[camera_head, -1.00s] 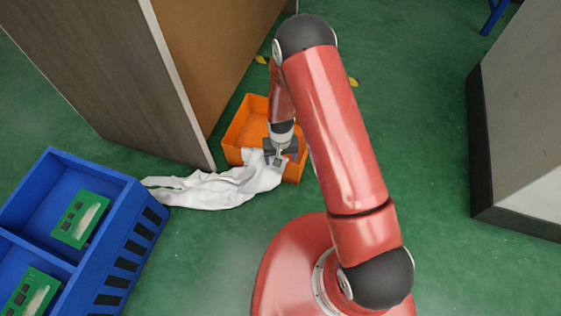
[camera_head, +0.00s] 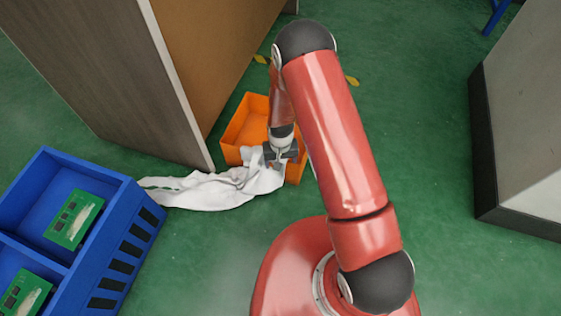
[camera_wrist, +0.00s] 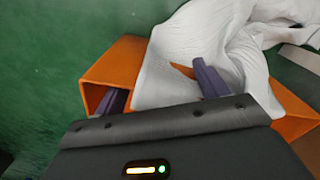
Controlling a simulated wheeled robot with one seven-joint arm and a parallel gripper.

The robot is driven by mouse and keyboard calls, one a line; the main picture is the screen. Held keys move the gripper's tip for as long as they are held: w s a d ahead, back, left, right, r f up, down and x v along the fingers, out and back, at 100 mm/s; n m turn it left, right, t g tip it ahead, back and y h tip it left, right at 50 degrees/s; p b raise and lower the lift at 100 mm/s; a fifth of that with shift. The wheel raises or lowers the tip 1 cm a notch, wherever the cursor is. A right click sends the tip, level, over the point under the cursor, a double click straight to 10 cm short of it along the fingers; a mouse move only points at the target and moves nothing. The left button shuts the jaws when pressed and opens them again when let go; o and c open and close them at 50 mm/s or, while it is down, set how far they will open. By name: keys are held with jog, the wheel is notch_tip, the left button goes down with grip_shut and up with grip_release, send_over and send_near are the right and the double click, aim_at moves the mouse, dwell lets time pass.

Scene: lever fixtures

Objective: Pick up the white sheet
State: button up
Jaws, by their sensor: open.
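The white sheet (camera_head: 215,190) lies crumpled, partly draped over the front of the orange bin (camera_head: 246,119) and partly on the green floor to its left. In the wrist view the sheet (camera_wrist: 205,50) hangs over the bin's edge (camera_wrist: 119,62). My gripper (camera_head: 278,160) is at the bin's near side, over the sheet's right end. In the wrist view my gripper (camera_wrist: 160,92) is open, its two dark fingers apart, with sheet cloth between and beyond them. Whether the fingers touch the cloth cannot be told.
A blue crate (camera_head: 135,226) with green circuit boards stands at the lower left. A tall cabinet panel (camera_head: 110,75) rises behind the sheet. A grey block (camera_head: 520,130) stands at the right. Green floor is clear between the crate and my base.

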jog(key=c, duration=1.3)
notch_tip(320, 180, up, 12)
jog(key=p, duration=0.7)
jog(key=shift+f, duration=0.1)
grip_shut()
jog(key=shift+r, duration=0.25)
notch_tip(320, 180, up, 45)
jog(key=p, duration=0.5)
jog(key=shift+p, duration=0.4)
